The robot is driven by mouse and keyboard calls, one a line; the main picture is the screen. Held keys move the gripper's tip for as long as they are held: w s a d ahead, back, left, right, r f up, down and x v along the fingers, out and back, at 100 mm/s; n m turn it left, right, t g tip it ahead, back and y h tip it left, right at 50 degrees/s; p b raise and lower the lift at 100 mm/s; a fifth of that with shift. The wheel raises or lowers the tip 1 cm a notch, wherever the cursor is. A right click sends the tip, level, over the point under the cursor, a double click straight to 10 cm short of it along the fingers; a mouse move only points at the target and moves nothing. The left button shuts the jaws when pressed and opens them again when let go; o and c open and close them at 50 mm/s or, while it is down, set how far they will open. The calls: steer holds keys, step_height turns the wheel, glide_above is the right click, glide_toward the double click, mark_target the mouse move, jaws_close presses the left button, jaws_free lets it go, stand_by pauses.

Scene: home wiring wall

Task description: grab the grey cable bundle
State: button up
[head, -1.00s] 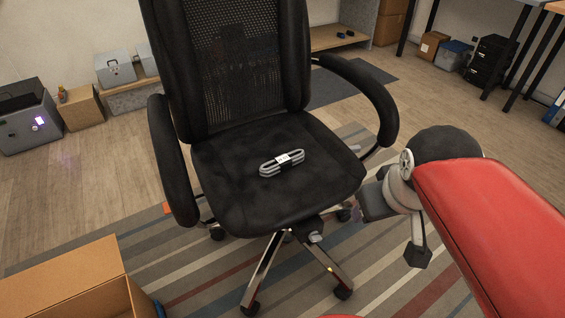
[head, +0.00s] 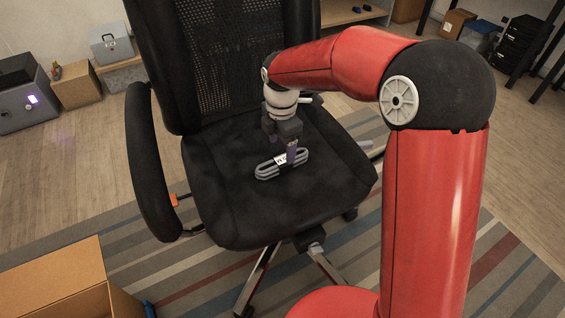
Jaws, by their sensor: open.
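The grey cable bundle (head: 268,171), an oval coil with a dark band and white label at its middle, lies on the black seat of the office chair (head: 225,205). My gripper (head: 286,158) is open, pointing down over the seat at the bundle's far side. One finger shows close beside the label and covers part of the bundle. I cannot tell whether it touches the bundle. My red arm reaches in from the right.
The chair's left armrest (head: 150,160) and mesh backrest (head: 215,60) stand around the seat. An open cardboard box (head: 60,280) is at the lower left. A striped rug (head: 180,265) lies under the chair. Boxes and cases line the wall at the back left.

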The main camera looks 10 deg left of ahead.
mark_target(282, 159)
steer(key=f, duration=0.6)
steer(key=shift+w+d+f, duration=0.1)
steer(key=shift+w+f, duration=0.2)
steer(key=c, duration=1.2)
